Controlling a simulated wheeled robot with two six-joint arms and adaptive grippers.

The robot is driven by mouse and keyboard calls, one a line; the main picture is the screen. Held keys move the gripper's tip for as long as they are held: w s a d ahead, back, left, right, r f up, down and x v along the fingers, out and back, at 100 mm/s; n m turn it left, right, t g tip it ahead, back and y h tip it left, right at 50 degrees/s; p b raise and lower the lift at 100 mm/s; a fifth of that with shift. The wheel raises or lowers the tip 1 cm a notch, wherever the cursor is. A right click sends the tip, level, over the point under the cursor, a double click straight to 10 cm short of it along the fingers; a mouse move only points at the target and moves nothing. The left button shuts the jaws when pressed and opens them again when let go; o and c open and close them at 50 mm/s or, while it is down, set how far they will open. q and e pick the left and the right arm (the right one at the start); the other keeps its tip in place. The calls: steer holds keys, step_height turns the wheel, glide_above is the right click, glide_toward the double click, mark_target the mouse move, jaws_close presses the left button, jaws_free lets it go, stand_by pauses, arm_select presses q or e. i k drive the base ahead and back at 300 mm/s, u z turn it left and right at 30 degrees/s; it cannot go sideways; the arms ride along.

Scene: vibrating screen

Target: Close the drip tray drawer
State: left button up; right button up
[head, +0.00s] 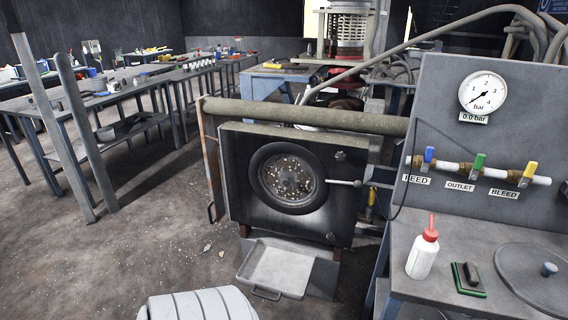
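The drip tray drawer (277,268) is a shallow, light grey metal tray low on the floor side of the machine. It sticks out toward me from under the dark square housing (237,190) with the round, speckled window, so it stands open. A thin bar handle (265,294) is on its front edge. The tray looks empty, and its back end is hidden beneath the housing. Neither of my grippers is in view.
A pale ribbed rounded object (200,306), which I cannot identify, is close to the tray's front left. At right, a bench (400,246) holds a red-capped bottle (423,254) and a round mesh screen (536,280). Floor left of the tray is mostly clear.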

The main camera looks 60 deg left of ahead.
mark_target(285, 271)
steer(key=u, duration=3.4)
steer(key=i, duration=2.8)
steer(key=z, duration=3.2)
